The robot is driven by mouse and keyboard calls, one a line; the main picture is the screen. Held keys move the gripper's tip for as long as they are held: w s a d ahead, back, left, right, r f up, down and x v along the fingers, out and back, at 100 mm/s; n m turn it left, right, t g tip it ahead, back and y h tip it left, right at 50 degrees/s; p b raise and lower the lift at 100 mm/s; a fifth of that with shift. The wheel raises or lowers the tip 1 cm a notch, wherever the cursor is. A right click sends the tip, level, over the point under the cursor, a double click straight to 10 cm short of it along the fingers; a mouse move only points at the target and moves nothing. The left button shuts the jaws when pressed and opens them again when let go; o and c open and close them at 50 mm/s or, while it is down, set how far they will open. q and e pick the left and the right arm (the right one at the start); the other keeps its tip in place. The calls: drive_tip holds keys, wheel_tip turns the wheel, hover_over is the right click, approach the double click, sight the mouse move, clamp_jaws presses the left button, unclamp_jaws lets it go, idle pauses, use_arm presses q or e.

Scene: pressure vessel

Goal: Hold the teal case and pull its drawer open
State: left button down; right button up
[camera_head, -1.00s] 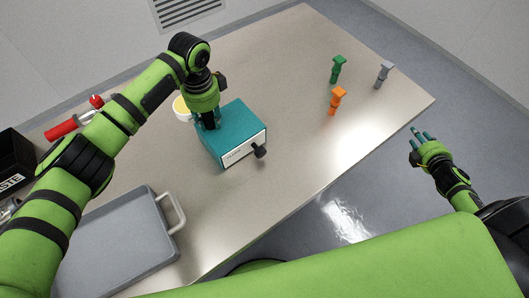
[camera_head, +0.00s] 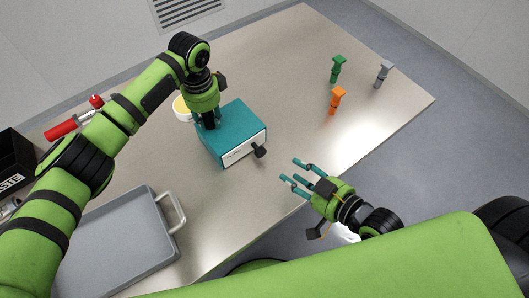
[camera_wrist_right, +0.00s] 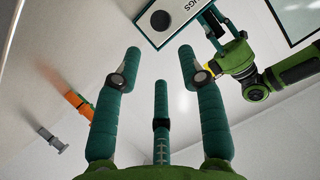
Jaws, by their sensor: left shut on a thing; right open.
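The teal case (camera_head: 236,126) stands on the table with a white drawer front (camera_head: 240,150) and a dark round knob (camera_head: 260,151) facing the lower right. My left gripper (camera_head: 209,122) reaches down from above and is shut on the case's back left edge. My right gripper (camera_head: 293,172) is open and empty, to the lower right of the knob and apart from it, over the table's front edge. In the right wrist view, the drawer front (camera_wrist_right: 186,12) and knob (camera_wrist_right: 160,20) show at the top, beyond the spread fingers.
Green (camera_head: 337,68), orange (camera_head: 337,100) and grey (camera_head: 384,73) pieces stand on the table at the right. A grey tray (camera_head: 118,245) with a handle lies at the lower left. A black bin (camera_head: 14,160) and a red-handled tool (camera_head: 62,129) are at the far left. The table's middle right is clear.

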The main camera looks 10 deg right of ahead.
sight(263, 153)
drive_tip(key=x, duration=1.2)
drive_tip(key=shift+s+a+r, duration=0.1)
clamp_jaws()
drive_tip(key=shift+s, duration=0.15)
